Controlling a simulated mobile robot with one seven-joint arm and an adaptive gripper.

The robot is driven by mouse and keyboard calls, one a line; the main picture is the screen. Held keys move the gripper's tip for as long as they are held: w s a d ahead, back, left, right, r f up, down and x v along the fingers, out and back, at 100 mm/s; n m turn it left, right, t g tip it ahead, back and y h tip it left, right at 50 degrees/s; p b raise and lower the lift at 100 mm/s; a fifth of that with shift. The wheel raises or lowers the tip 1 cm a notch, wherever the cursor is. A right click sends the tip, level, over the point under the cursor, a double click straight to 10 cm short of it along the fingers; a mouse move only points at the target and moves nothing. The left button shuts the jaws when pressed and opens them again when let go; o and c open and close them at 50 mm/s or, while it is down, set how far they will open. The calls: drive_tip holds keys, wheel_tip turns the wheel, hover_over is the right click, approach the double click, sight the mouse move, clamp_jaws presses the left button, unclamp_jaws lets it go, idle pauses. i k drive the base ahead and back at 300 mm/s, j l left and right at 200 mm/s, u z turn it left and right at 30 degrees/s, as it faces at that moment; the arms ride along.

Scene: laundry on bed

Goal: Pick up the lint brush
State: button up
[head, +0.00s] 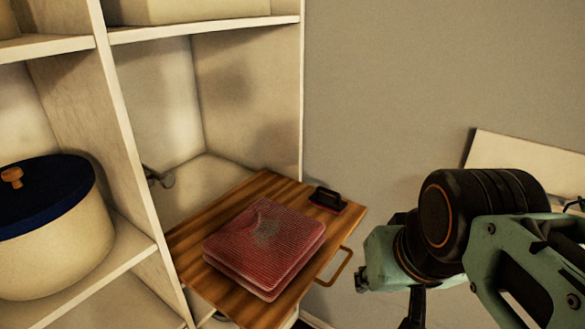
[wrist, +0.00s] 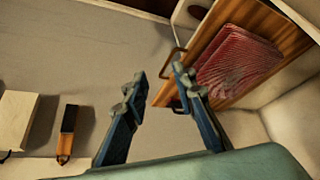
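The lint brush (head: 328,199) is a small black-handled block with a reddish base. It lies on the far right corner of a wooden pull-out board (head: 197,243), behind a folded red cloth. In the wrist view, a dark bit beside my right finger may be the brush, but the finger partly hides it. My gripper (wrist: 156,82) is open and empty, its two fingers spread apart. It is away from the brush, with the board beyond the right finger. In the head view my arm is to the right of the board, and the fingertips are not clear.
The folded red cloth (head: 264,246) covers much of the board; it also shows in the wrist view (wrist: 238,62). A metal handle (head: 337,268) sticks out from the board's right edge. White shelves (head: 128,225) stand left, holding a blue-lidded basket (head: 55,245).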

sight(334, 205)
drive_tip(key=u, duration=0.95)
drive_tip(key=i+l+u, duration=0.2)
drive_tip(key=i+l, duration=0.15)
drive_tip(key=l, duration=0.3)
